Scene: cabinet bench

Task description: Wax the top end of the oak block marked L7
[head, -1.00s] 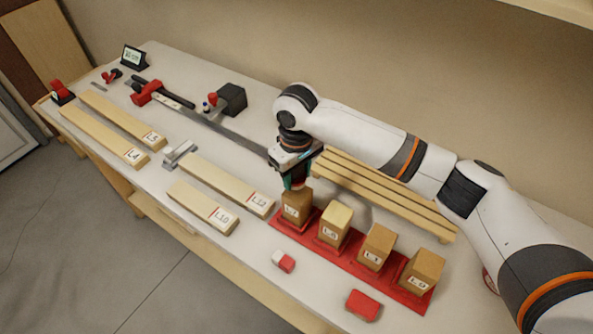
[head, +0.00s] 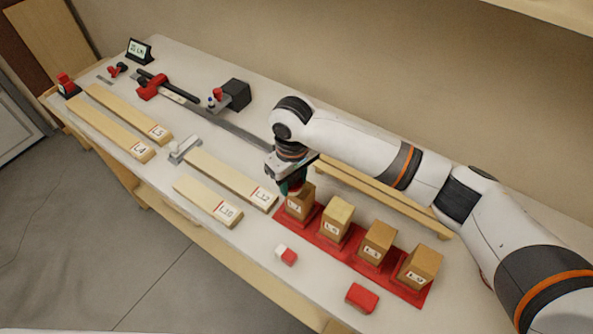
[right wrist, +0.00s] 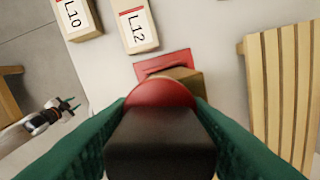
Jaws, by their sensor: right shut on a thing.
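The oak block marked L7 (head: 301,204) stands upright at the left end of a red strip (head: 327,238), in a row of similar blocks. Its label is small and blurred in the head view. My right gripper (head: 290,187) is over its top end. In the right wrist view the gripper (right wrist: 160,130) is shut on a dark-handled piece with a round red front (right wrist: 160,94). This piece hides most of the block (right wrist: 185,78); I cannot tell whether they touch. My left gripper (right wrist: 68,105) shows small in the right wrist view, fingertips apart and empty.
Other blocks (head: 336,220) stand close beside L7. Boards L12 (head: 230,180) and L10 (head: 208,200) lie to the left. A slatted rack (head: 385,197) lies behind. A red-and-white piece (head: 287,255) and a red block (head: 362,298) lie in front, with clear bench between.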

